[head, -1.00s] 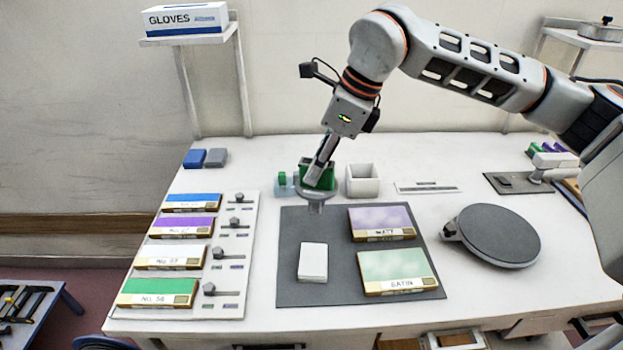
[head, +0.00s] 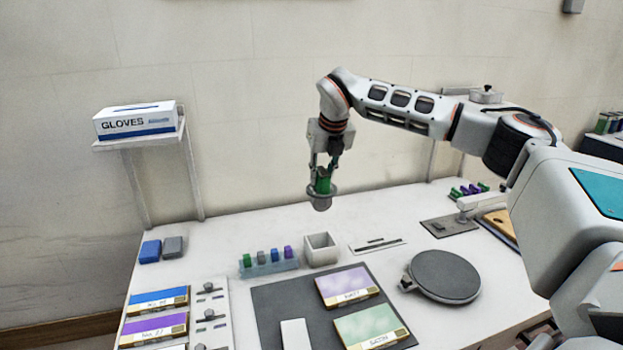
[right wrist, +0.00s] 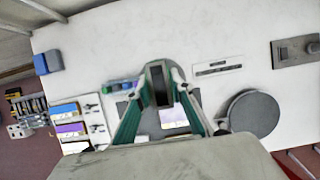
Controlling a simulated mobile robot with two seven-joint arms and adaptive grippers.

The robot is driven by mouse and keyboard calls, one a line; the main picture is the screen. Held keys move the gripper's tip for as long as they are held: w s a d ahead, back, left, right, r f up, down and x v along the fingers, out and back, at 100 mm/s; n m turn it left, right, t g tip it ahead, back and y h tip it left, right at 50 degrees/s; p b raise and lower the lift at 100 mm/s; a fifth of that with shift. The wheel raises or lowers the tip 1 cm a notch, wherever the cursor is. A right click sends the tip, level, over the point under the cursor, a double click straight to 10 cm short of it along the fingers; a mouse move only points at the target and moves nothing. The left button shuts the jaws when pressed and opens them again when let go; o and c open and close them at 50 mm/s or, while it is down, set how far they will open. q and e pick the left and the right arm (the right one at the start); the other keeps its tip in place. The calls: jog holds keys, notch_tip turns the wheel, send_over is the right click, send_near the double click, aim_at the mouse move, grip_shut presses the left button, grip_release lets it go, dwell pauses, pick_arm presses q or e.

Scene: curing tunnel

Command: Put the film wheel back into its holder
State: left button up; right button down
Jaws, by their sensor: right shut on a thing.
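My right gripper (head: 322,180) is shut on a grey round piece, which I take for the film wheel (head: 321,203). It hangs below the fingers, in the air above the back of the table, with green showing between the fingers. In the right wrist view the grey piece (right wrist: 158,84) sits between the green-sided fingers and shows a dark slot. A small open white box (head: 320,250) stands on the table below and is empty as far as I see. A slotted white strip (head: 378,244) lies right of it. I cannot tell which one is the holder. My left gripper is not in view.
A pale blue rack (head: 268,267) with several coloured blocks stands left of the white box. A dark mat (head: 268,308) bears sample panels in front. A grey round plate (head: 445,276) is at right. Blue and grey blocks (head: 151,251) lie at back left.

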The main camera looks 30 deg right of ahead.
aim_at(322, 194)
jog(key=shift+f, duration=2.2)
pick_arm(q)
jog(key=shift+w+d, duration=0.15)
pick_arm(e)
jog(key=shift+f, duration=0.1)
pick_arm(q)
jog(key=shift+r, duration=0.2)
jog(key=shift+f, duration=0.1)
pick_arm(e)
jog(key=shift+f, duration=0.3)
pick_arm(q)
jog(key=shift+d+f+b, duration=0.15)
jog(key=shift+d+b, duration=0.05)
jog(key=shift+b, duration=0.3)
pick_arm(e)
jog(key=shift+f, duration=0.4)
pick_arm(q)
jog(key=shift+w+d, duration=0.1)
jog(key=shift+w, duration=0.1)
pick_arm(e)
jog(key=shift+f, duration=0.35)
